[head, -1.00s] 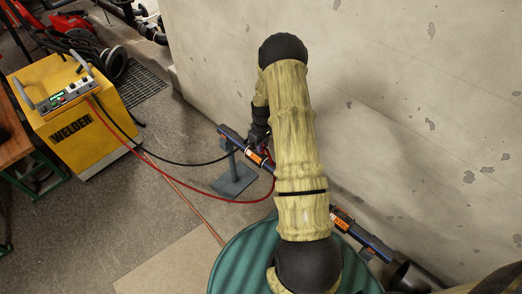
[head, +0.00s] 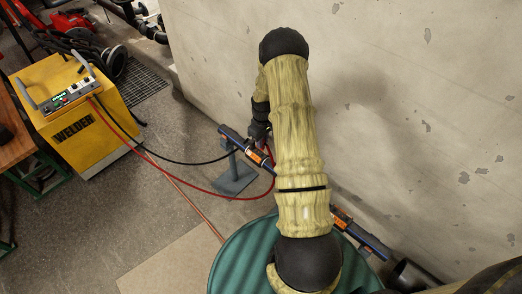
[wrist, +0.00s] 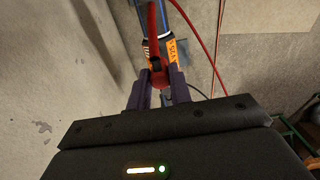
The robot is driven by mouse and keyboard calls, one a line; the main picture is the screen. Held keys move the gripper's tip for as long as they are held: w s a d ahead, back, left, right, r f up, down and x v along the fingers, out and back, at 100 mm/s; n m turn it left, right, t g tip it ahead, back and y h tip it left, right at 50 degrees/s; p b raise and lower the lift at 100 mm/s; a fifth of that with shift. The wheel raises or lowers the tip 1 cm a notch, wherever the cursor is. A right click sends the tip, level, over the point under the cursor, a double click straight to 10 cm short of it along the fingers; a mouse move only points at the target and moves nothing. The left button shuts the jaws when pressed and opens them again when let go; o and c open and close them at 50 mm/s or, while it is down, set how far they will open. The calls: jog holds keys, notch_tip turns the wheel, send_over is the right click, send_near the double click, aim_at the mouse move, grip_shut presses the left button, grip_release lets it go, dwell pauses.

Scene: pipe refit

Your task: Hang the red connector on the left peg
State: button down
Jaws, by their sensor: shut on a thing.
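My gripper (wrist: 157,88) is shut on the red connector (wrist: 160,76), which shows between its two dark fingers in the wrist view. A red cable (wrist: 190,28) runs from the connector area up the picture. Beyond the fingers lies a pipe with an orange label (wrist: 173,50); I cannot tell whether the connector touches it. In the head view my gripper (head: 259,131) is partly hidden behind my arm, near the left part of the blue pipe (head: 232,135). I cannot make out the left peg in either view.
The concrete wall (head: 400,80) rises close behind the pipe. A grey stand (head: 234,178) holds the pipe's left part. A yellow welder (head: 85,130) stands at the left, with red and black cables crossing the floor. A green drum (head: 240,260) is below my arm.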

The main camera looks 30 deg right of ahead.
jog(key=s+a+r+m+p, duration=0.2)
jog(key=s+a+r+p, duration=0.2)
jog(key=a+p, duration=0.3)
jog(key=s+a+r+m+p, duration=0.2)
jog(key=a+p, duration=0.6)
jog(key=p, duration=0.9)
notch_tip(320, 180, up, 4)
jog(key=shift+s+a+f, duration=0.15)
jog(key=shift+s+f, duration=0.05)
jog(key=shift+s, duration=0.95)
